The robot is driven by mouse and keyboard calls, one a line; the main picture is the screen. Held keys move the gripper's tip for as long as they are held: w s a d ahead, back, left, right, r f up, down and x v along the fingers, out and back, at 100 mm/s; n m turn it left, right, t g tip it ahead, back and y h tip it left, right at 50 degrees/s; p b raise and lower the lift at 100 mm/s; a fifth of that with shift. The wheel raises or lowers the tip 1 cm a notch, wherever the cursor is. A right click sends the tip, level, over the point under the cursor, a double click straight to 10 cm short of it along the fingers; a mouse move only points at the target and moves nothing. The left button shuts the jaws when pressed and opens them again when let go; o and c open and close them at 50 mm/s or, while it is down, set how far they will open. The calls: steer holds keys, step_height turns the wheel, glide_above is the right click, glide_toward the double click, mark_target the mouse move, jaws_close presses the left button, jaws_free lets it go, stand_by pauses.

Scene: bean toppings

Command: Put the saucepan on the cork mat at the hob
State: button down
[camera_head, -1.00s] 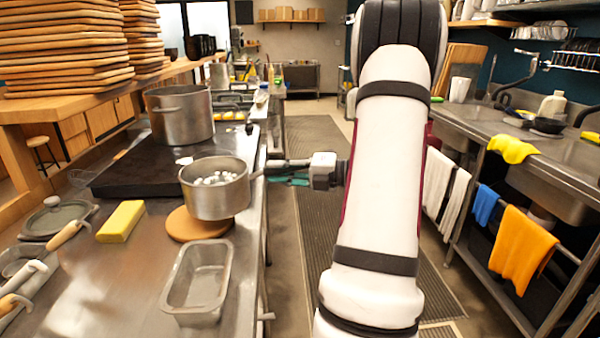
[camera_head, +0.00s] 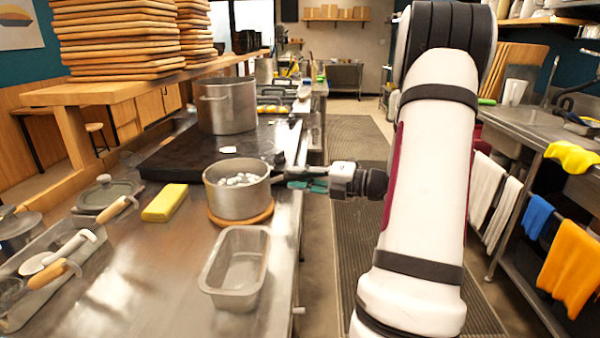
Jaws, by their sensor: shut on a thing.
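The saucepan (camera_head: 236,201) is a small metal pan holding several pale white pieces. It is upright, over the round cork mat (camera_head: 241,219), whose tan rim shows below it and to its right. The pan looks low on or just above the mat; I cannot tell whether it touches. The mat lies at the near edge of the black hob (camera_head: 175,161). My gripper (camera_head: 292,178) is at the pan's right side, shut on its handle. The handle is mostly hidden by the fingers.
An empty metal loaf tin (camera_head: 247,292) stands just in front of the mat. A yellow block (camera_head: 164,203) lies left of the pan. A large pot (camera_head: 227,107) stands on the hob behind. A lidded dish (camera_head: 109,192) and a utensil tray (camera_head: 38,296) are at left.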

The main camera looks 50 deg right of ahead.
steer(key=shift+r, duration=0.15)
steer(key=c, duration=1.4)
jaws_free()
